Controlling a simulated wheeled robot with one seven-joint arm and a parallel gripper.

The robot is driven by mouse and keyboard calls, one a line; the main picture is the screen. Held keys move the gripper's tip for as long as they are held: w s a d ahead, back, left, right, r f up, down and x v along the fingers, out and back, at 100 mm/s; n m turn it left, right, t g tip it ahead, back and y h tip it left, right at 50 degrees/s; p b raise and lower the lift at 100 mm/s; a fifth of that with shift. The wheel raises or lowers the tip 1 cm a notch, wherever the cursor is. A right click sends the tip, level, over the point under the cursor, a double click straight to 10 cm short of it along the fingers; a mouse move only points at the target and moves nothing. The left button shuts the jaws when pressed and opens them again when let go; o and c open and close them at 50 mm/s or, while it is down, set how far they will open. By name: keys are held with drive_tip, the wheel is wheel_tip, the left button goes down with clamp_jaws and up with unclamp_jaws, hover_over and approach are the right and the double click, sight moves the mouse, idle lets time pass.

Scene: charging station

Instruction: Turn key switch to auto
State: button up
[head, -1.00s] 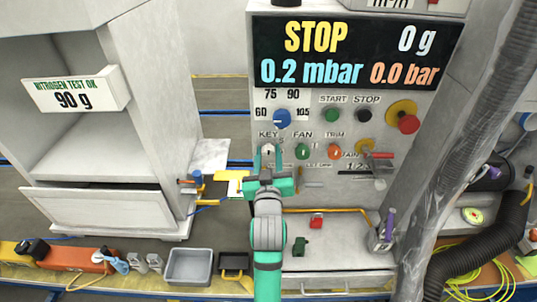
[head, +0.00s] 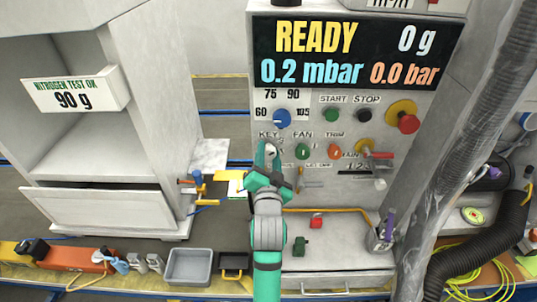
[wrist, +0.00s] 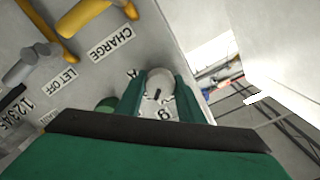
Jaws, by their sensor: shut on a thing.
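The key switch (wrist: 160,84) is a round pale knob with a dark slot, between my green fingers in the wrist view. In the head view it sits under the KEY label on the grey panel (head: 330,220), mostly hidden by my fingers. My gripper (head: 266,158) is shut on the key switch and is rolled to one side. In the wrist view my gripper (wrist: 160,92) has one finger on each side of the knob. The display (head: 350,52) reads READY, 0 g, 0.2 mbar and 0.0 bar.
A blue dial (head: 281,118) is just above the key switch. The green fan knob (head: 302,151) and red trim knob (head: 334,151) are close to its right. A red emergency button (head: 408,123) is further right. A white cabinet (head: 105,130) stands at left.

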drive_tip(key=m, duration=1.3)
drive_tip(key=shift+m, duration=0.4)
idle(0.4)
drive_tip(key=o, duration=1)
drive_tip(key=shift+o, duration=0.2)
drive_tip(key=shift+s, duration=0.1)
drive_tip(key=s, duration=1)
drive_tip(key=shift+s, duration=0.3)
